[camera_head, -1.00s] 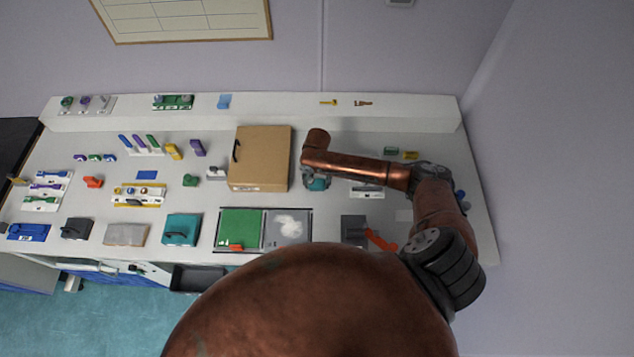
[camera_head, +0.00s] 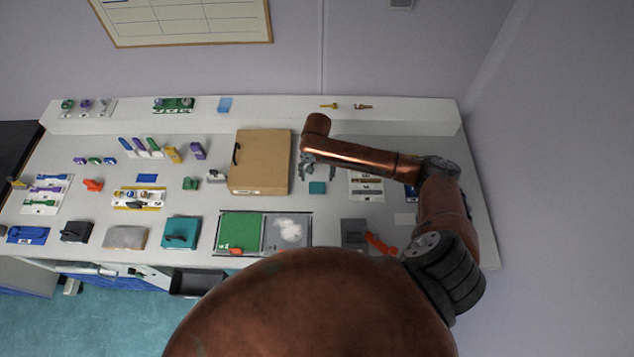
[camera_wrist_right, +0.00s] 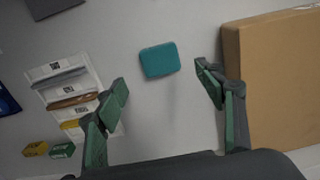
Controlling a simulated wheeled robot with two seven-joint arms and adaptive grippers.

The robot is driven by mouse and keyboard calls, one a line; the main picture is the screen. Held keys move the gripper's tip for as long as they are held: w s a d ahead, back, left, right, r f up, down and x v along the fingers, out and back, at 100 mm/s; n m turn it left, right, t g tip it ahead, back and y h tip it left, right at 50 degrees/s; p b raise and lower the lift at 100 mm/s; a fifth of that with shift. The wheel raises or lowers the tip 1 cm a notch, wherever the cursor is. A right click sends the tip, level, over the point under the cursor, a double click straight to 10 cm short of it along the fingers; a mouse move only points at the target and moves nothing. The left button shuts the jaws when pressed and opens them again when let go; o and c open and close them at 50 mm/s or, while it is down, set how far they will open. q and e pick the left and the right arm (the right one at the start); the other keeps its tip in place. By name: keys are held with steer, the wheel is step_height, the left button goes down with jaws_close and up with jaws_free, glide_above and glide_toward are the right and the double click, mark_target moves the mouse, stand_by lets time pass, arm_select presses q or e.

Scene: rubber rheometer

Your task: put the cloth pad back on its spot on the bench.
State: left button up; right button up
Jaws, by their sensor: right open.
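The cloth pad is a small teal square (camera_head: 317,188) lying flat on the white bench, to the right of the brown box. In the right wrist view the teal pad (camera_wrist_right: 159,60) lies beyond the fingertips, between their lines, touched by neither finger. My right gripper (camera_head: 318,172) is just behind the pad in the head view, above the bench. It is open and empty, and its spread green-padded fingers show in the right wrist view (camera_wrist_right: 164,86). No marked spot shows under the pad. My left gripper is not in view.
The brown box (camera_head: 262,160) stands close on the left; its side is near one finger in the wrist view (camera_wrist_right: 270,80). A white rack of labelled slots (camera_head: 367,186) is to the right. A green and grey tray (camera_head: 240,230) lies in front. Bare bench surrounds the pad.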

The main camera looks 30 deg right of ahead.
steer(key=shift+r, duration=2.05)
steer(key=shift+c, duration=0.7)
